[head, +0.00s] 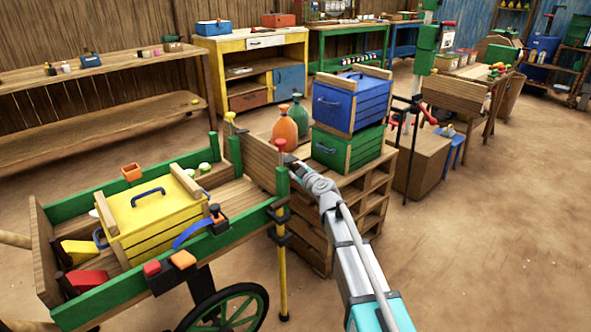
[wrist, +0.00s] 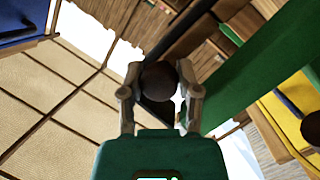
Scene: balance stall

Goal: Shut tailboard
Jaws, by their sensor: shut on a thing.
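The cart's tailboard (head: 259,160) is a wooden board at the cart's right end in the head view. In the wrist view my gripper (wrist: 160,74) is shut on a dark round knob (wrist: 159,83). What the knob is fixed to is unclear.
The cart holds a yellow crate (head: 155,213) behind a green side rail (head: 115,290). Close beyond the tailboard, a wooden pallet stack (head: 372,208) bears a green crate (head: 345,150), a blue crate (head: 335,107) and two sacks. Open floor (head: 480,250) lies to the right.

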